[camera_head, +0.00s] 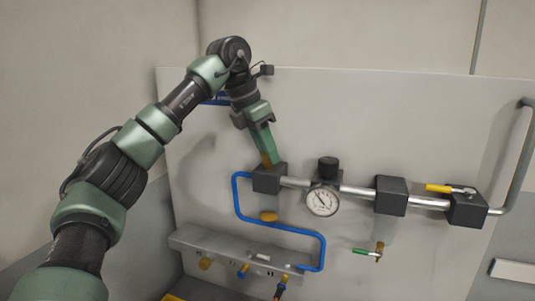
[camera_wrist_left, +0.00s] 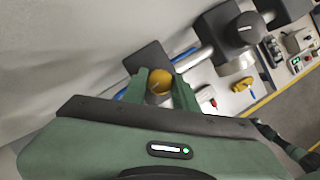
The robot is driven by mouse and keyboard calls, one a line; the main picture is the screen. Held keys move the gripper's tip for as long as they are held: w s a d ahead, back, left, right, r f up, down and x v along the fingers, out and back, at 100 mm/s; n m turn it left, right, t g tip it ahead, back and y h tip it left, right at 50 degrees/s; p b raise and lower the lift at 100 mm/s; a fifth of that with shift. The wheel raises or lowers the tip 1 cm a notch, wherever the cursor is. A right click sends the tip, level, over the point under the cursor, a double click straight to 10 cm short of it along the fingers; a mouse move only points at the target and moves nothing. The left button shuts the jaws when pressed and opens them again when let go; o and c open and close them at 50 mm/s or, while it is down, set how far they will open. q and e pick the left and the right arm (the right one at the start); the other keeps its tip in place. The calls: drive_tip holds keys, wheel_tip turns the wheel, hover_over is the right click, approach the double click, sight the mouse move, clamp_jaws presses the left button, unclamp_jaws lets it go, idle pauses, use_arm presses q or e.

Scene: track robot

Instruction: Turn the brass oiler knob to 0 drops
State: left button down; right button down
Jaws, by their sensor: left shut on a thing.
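The brass oiler knob (camera_wrist_left: 158,82) shows in the left wrist view as a round gold top between my two green fingers. My left gripper (camera_wrist_left: 160,90) is shut on it, one finger on each side. In the head view my left gripper (camera_head: 268,158) reaches down from the upper left onto the top of the dark oiler block (camera_head: 266,181). There the knob is mostly hidden by the fingers, with a little brass colour at their tips. An amber part (camera_head: 268,216) shows below the block. I cannot read any drop marks. My right gripper does not show.
A pressure gauge (camera_head: 322,201) with a black knob (camera_head: 328,167) sits right of the oiler. Farther right are a dark block (camera_head: 391,195) and a yellow lever (camera_head: 438,188). A blue hose (camera_head: 285,229) runs below to a grey manifold (camera_head: 220,249).

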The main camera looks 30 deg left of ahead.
use_arm(q)
drive_tip(key=n+y+b, duration=0.1)
drive_tip(key=n+y, duration=0.1)
drive_tip(key=n, duration=0.3)
drive_tip(key=shift+d+n, duration=0.15)
drive_tip(key=shift+n, duration=0.15)
drive_tip(key=n+y, duration=0.1)
drive_tip(key=n, duration=0.3)
drive_tip(key=shift+d+y, duration=0.1)
drive_tip(key=shift+y, duration=0.3)
drive_tip(key=n+g+y+p, duration=0.1)
drive_tip(key=n, duration=0.3)
drive_tip(key=shift+r, duration=0.15)
drive_tip(key=shift+d+n+g+y+p, duration=0.1)
drive_tip(key=shift+n+g+y+p, duration=0.35)
drive_tip(key=shift+n+p, duration=0.75)
drive_tip(key=shift+n+b, duration=0.3)
drive_tip(key=shift+n, duration=0.1)
drive_tip(key=c, duration=1.1)
unclamp_jaws()
